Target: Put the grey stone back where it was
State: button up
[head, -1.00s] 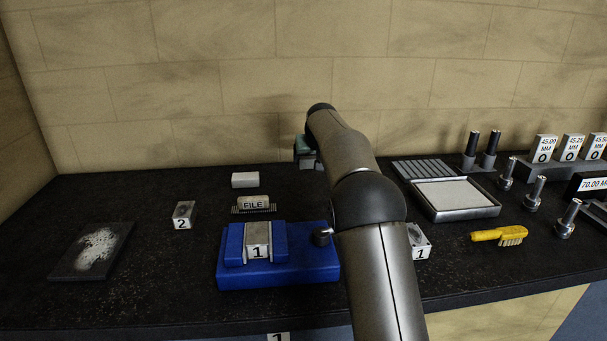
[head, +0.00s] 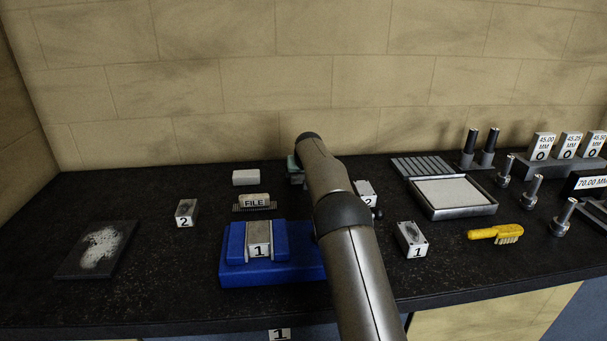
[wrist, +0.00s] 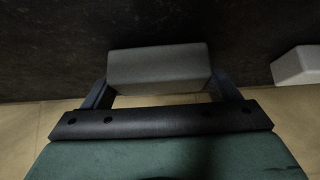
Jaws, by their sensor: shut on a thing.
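The grey stone (wrist: 158,68) is a plain block between the two fingers of my gripper (wrist: 160,82) in the wrist view. My gripper is shut on it, one finger at each end. In the head view my gripper (head: 295,168) is at the back of the black bench, near the wall, mostly hidden behind my arm. I cannot tell whether the stone touches the bench. A whitish block (head: 245,177) lies to the left of my gripper; a pale block (wrist: 298,66) shows at the right edge of the wrist view.
A FILE block (head: 254,201) and a blue fixture (head: 272,272) holding a block marked 1 are in front. The back wall (head: 240,110) is close.

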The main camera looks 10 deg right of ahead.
jog(key=shift+f, duration=0.2)
jog(key=o, duration=1.1)
jog(key=shift+r, duration=0.1)
jog(key=shift+r, duration=0.25)
jog(key=b+v, duration=0.2)
jog(key=v, duration=0.9)
jog(key=shift+s+a+r, duration=0.1)
jog(key=shift+s+r, duration=0.2)
